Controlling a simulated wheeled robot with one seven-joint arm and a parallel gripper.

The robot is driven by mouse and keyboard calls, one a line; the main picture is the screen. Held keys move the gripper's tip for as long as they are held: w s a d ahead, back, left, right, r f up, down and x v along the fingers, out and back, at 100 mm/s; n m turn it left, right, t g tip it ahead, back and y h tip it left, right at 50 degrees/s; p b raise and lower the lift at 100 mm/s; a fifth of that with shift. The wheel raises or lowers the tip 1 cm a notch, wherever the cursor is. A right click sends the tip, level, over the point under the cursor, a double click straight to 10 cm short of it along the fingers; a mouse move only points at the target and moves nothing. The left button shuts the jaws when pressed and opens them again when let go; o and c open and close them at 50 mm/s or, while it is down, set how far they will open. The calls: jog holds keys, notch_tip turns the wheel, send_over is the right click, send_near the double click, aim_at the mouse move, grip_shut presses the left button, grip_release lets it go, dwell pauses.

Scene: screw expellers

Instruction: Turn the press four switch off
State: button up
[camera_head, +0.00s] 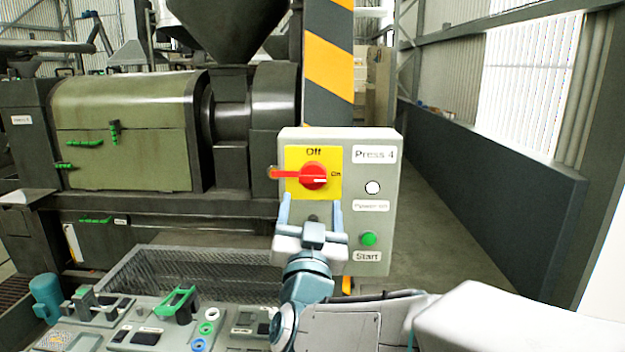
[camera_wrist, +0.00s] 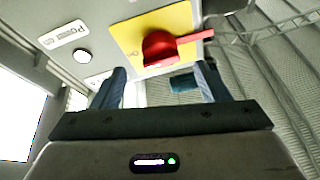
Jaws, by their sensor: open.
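The press four switch is a red rotary knob (camera_head: 313,176) on a yellow plate (camera_head: 328,190) marked Off at the top and On at the right. Its red handle lies level and sticks out to the left; a white mark on the knob faces On. The grey box (camera_head: 385,222) around it is labelled Press 4. My gripper (camera_head: 311,200) is open and empty, its fingers pointing up just below the knob. In the wrist view the red knob (camera_wrist: 160,48) lies ahead of and between the open fingers (camera_wrist: 162,72). I cannot tell whether a finger touches it.
The box also has a white round lamp (camera_head: 372,188) and a green Start button (camera_head: 368,239) right of my gripper. A striped post (camera_head: 328,60) stands behind it. A green press machine (camera_head: 130,120) is at the left, a control desk (camera_head: 140,335) below. The right aisle is clear.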

aim_at(313, 182)
jog(key=p+x, duration=0.1)
jog(key=x, duration=0.5)
jog(key=c, duration=0.9)
